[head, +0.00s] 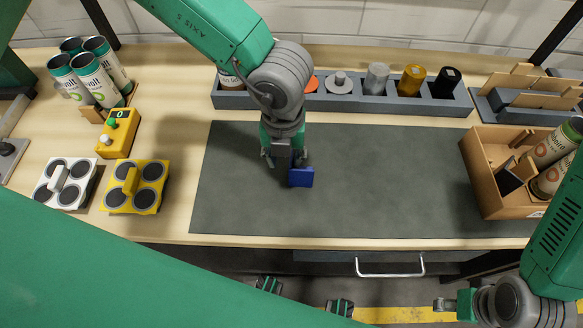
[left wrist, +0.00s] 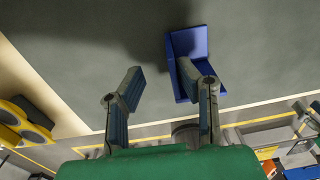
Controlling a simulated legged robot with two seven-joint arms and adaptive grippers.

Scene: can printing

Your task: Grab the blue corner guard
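The blue corner guard (head: 301,178) lies on the dark grey mat (head: 400,190), left of its middle. In the left wrist view the guard (left wrist: 188,43) shows as an angled blue piece, partly hidden by the right-hand finger. My left gripper (head: 285,160) points down over the mat just behind the guard. Its fingers are apart with nothing between them, as the left wrist view (left wrist: 160,82) also shows. One finger overlaps the guard in view; I cannot tell whether they touch. My right gripper (head: 445,303) is low at the right, in front of the table; its fingers are unclear.
A yellow four-cup holder (head: 134,174) and a white one (head: 66,184) stand left. Several cans (head: 88,75) stand behind them. A grey rack (head: 350,104) of coloured jars lines the back. A cardboard box (head: 490,190) with cans stands right.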

